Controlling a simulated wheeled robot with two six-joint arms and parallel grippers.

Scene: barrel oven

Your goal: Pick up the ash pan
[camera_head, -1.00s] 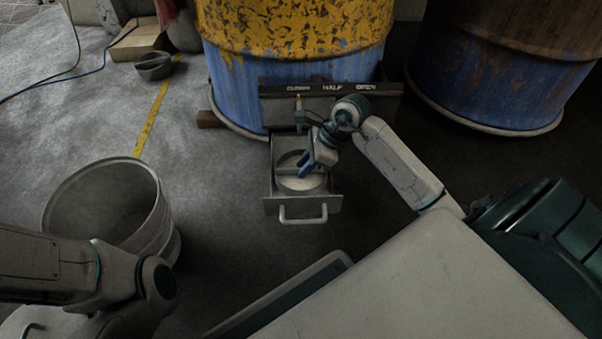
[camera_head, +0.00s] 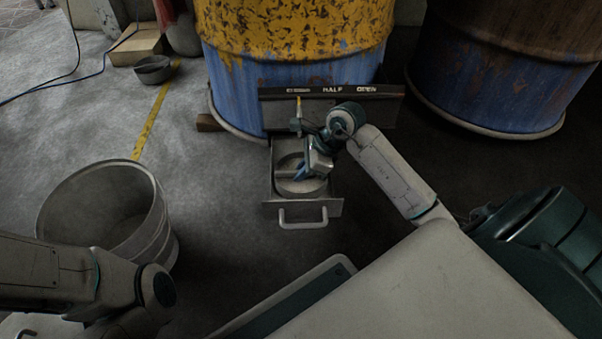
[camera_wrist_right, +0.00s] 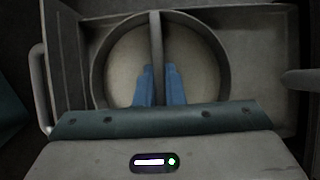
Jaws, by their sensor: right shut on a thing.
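The ash pan (camera_head: 301,187) is a round, shallow grey pan with a flat bar across its middle. It sits inside the pulled-out drawer (camera_head: 323,208) at the foot of the yellow and blue barrel. My right gripper (camera_head: 299,175) reaches down into the pan from above, its blue fingers partly hidden by the wrist. In the right wrist view, the fingers (camera_wrist_right: 159,71) are shut on the bar of the pan (camera_wrist_right: 120,60), one on each side. The pan still appears to be within the drawer walls.
The yellow and blue barrel (camera_head: 290,50) stands behind the drawer, with a dark slide plate marked HALF and OPEN (camera_head: 360,100) above it. A large open metal bucket (camera_head: 60,205) stands on the left. A second barrel (camera_head: 490,70) is at right. Floor between bucket and drawer is clear.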

